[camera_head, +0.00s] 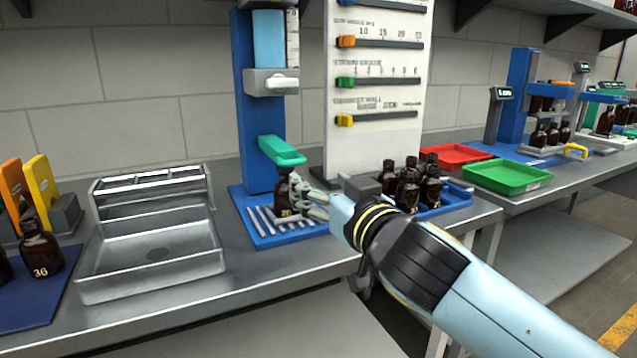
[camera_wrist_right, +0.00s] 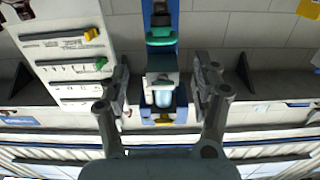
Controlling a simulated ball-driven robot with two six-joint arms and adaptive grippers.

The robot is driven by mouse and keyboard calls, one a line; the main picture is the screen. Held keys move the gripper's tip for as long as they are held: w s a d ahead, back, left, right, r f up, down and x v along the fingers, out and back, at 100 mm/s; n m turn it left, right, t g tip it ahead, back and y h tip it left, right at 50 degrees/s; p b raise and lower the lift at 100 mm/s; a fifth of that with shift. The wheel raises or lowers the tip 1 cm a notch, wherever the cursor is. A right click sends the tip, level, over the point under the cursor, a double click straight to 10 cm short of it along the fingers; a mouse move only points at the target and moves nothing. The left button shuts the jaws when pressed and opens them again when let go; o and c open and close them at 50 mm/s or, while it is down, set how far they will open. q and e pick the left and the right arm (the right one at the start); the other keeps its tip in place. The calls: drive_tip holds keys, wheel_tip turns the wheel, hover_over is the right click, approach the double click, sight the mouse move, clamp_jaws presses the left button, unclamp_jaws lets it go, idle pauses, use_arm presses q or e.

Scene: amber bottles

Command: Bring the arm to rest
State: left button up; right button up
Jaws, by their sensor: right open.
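My right arm comes in from the lower right in the head view. My right gripper (camera_head: 308,192) is beside a brown bottle (camera_head: 284,196) under the green spout (camera_head: 281,151) of the blue dispenser stand (camera_head: 258,110). In the head view its fingers overlap the bottle's right side, and I cannot tell whether they touch it. In the right wrist view, the gripper (camera_wrist_right: 163,82) has its fingers spread wide, with nothing held between them. The stand and its green spout (camera_wrist_right: 160,37) show behind the gap, upside down. My left gripper is not in view.
Several brown bottles (camera_head: 408,188) stand close together on a blue tray (camera_head: 458,196), right of the gripper. Red (camera_head: 455,155) and green (camera_head: 506,177) trays lie farther right. Room is free before the bench.

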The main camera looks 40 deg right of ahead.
idle(0.4)
drive_tip(key=s+a+f+n+g+y, duration=0.25)
drive_tip(key=s+f+g, duration=0.55)
drive_tip(key=s, duration=0.4)
drive_tip(key=s+a+f+n+g+y, duration=0.1)
drive_tip(key=s+a+f+g, duration=0.2)
drive_tip(key=s+f+g, duration=0.55)
drive_tip(key=s+d+f+t, duration=0.1)
drive_tip(key=s+f, duration=0.2)
drive_tip(key=f, duration=1.1)
drive_tip(key=s+d+f, duration=0.1)
drive_tip(key=s+f, duration=0.1)
drive_tip(key=f, duration=1.1)
drive_tip(key=s+d+f+b, duration=0.1)
drive_tip(key=s+f, duration=1.5)
drive_tip(key=s, duration=0.2)
drive_tip(key=shift+s+f+g, duration=0.15)
drive_tip(key=shift+f+g, duration=0.1)
drive_tip(key=shift+g, duration=0.2)
drive_tip(key=shift+d, duration=0.1)
